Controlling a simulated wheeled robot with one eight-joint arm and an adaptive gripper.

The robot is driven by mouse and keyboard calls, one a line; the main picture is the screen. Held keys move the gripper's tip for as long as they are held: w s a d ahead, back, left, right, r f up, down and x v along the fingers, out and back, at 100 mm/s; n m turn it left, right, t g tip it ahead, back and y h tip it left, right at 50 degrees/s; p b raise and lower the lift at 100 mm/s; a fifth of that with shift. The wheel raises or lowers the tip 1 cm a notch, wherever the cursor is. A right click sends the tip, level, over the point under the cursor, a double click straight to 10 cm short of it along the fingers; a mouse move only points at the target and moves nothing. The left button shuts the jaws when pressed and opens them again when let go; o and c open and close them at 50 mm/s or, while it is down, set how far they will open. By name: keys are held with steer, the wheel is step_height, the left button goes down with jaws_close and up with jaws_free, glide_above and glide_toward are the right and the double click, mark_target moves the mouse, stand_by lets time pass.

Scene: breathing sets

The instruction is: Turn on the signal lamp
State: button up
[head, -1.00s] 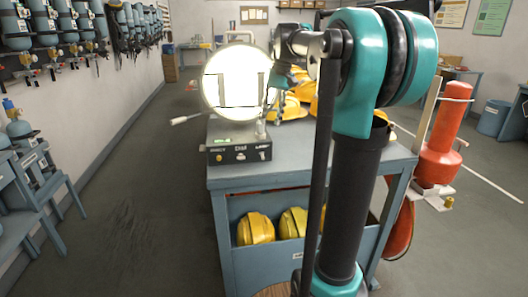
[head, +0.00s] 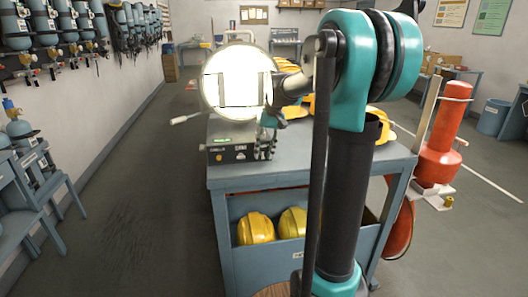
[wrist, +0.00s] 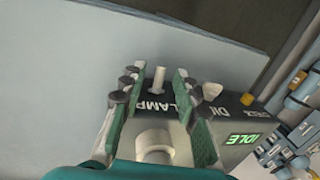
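The signal lamp (head: 236,82) has a big round face that looks bright white, with dark bars across it. It stands over a dark control box (head: 230,153) on the grey cart. In the wrist view the box (wrist: 238,112) carries a green display (wrist: 244,138) reading IDLE. A small pale toggle (wrist: 159,77) stands by the label LAMP. My gripper (wrist: 152,90) is open, its two fingers on either side of the toggle and label. I cannot tell whether they touch the toggle. In the head view my gripper (head: 267,140) is at the box's right end.
A pale round cylinder (wrist: 154,141) sits between the fingers in the wrist view. Yellow helmets (head: 256,228) lie on the cart's shelf and behind my arm. A red cylinder (head: 440,148) stands at the right. The floor (head: 130,190) left of the cart is clear.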

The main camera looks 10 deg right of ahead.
steer(key=shift+c, duration=0.6)
jaws_close()
steer(key=shift+s+f+t, duration=0.15)
steer(key=shift+t, duration=0.65)
steer(key=shift+o, duration=0.6)
jaws_free()
steer(key=v, duration=1.2)
